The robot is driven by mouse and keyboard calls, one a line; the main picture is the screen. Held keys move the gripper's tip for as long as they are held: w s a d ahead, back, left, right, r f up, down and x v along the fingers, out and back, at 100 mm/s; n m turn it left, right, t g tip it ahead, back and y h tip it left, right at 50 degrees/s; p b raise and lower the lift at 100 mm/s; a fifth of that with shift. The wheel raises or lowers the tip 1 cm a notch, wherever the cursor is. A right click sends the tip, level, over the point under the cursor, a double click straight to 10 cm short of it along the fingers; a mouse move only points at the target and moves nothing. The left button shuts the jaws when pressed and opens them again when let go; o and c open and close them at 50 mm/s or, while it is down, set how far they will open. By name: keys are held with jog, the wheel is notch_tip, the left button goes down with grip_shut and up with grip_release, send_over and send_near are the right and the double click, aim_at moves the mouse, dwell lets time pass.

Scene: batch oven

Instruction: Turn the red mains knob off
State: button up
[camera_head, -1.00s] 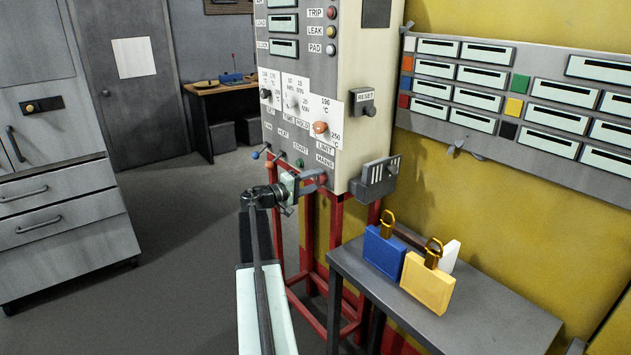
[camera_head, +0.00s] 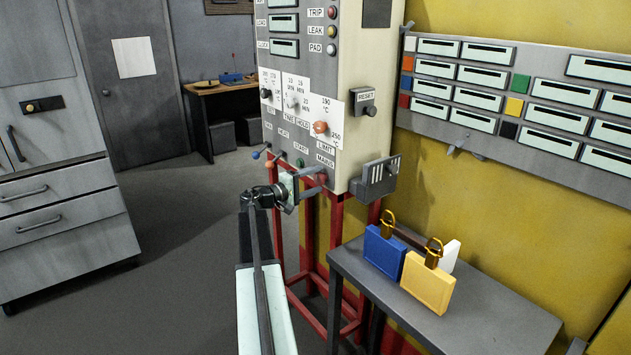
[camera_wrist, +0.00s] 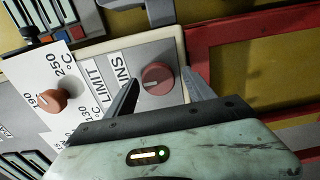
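The red mains knob (camera_wrist: 157,79) is on the grey panel in the wrist view, beside the partly covered MAINS label (camera_wrist: 122,72). A pale pointer line shows on its face. My gripper (camera_wrist: 160,75) is open, with one finger on each side of the knob. Gaps show between the knob and both fingers; I cannot tell how deep the fingertips reach.
The orange LIMIT knob (camera_head: 320,127) sits just above. A grey slotted bracket (camera_head: 377,181) sticks out to the right of my gripper. A table (camera_head: 460,325) with blue (camera_head: 383,253) and yellow (camera_head: 428,284) tags stands below right. The floor to the left is clear.

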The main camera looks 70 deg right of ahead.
jog(key=v, duration=0.7)
jog(key=shift+w+a, duration=0.2)
jog(key=shift+a, duration=0.15)
